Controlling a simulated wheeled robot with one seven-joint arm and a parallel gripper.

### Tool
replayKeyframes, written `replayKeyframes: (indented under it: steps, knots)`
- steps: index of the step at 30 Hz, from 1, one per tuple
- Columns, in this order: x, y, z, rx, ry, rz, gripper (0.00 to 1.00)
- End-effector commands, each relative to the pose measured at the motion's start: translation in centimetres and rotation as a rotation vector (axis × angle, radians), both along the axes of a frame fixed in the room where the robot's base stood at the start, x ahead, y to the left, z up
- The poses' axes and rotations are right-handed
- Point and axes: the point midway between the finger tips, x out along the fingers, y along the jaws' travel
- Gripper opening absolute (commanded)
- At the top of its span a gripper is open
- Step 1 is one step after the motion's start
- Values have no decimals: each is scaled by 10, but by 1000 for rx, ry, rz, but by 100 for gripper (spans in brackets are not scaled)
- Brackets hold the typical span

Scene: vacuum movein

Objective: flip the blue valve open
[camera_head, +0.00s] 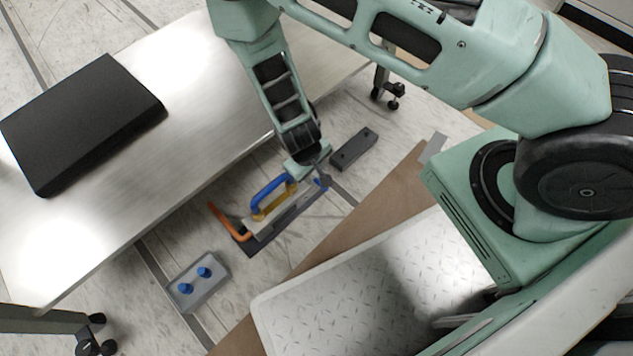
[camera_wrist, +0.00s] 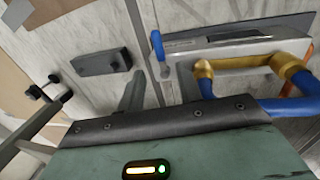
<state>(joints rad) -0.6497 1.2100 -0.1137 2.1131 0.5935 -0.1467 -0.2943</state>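A fixture with a long grey plate (camera_head: 285,222) lies on the floor, with a blue pipe (camera_head: 268,188), brass fittings and an orange handle (camera_head: 228,222). A small blue lever (camera_head: 324,183), apparently the blue valve, is at its upper right end. The lever (camera_wrist: 157,45) shows upright in the wrist view, beside the metal body and left of the brass fitting (camera_wrist: 203,69). My gripper (camera_head: 316,166) points down just above that end. A grey finger (camera_wrist: 133,92) shows below and left of the lever, apart from it in the picture. The gripper's opening is unclear.
A metal table (camera_head: 190,130) with a black box (camera_head: 82,122) is at left. A dark block (camera_head: 354,149) lies right of the gripper, also in the wrist view (camera_wrist: 102,62). A grey box (camera_head: 198,287) with two blue knobs is at lower left. Brown board (camera_head: 385,190) lies nearby.

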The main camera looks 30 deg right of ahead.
Motion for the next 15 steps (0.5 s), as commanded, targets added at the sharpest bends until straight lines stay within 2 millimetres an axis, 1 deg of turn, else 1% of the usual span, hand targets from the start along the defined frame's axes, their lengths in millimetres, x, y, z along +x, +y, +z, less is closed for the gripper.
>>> replayKeyframes:
  steps: [1,6,10,15]
  knots:
    - [0,-2,-17,0,1,-1,35]
    - [2,-7,-42,1,1,-1,35]
    - [3,-9,-53,1,0,0,35]
    - [4,-11,-58,0,0,-1,35]
